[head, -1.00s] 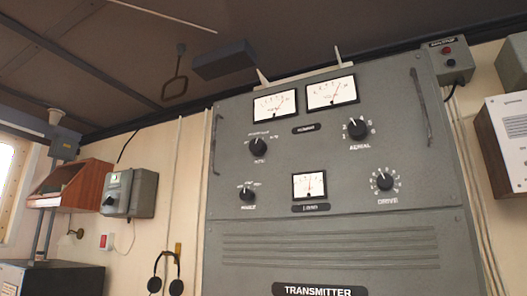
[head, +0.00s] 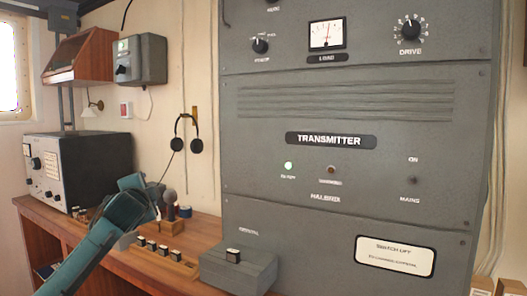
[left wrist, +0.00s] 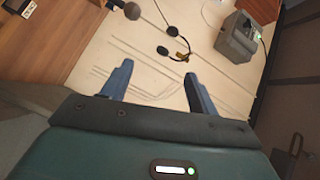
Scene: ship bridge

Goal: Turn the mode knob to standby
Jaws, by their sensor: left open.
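The grey transmitter cabinet (head: 340,175) fills the right of the head view. A label that seems to read MODE (head: 273,9) is at the top edge; its knob above is almost wholly cut off, so its setting is hidden. A black knob with a white pointer (head: 260,46) sits just below, its label too small to read surely. My left gripper (head: 158,195) is low over the desk, left of the cabinet and well below the knobs. In the left wrist view its two blue fingers (left wrist: 158,88) are apart with nothing between them. My right gripper is not in view.
A headset (head: 187,133) hangs on the wall left of the cabinet, and a microphone (head: 170,198) stands by my gripper. A grey keyed box (head: 238,268) sits on the wooden desk (head: 205,232) against the cabinet. A grey radio (head: 90,160) stands at left.

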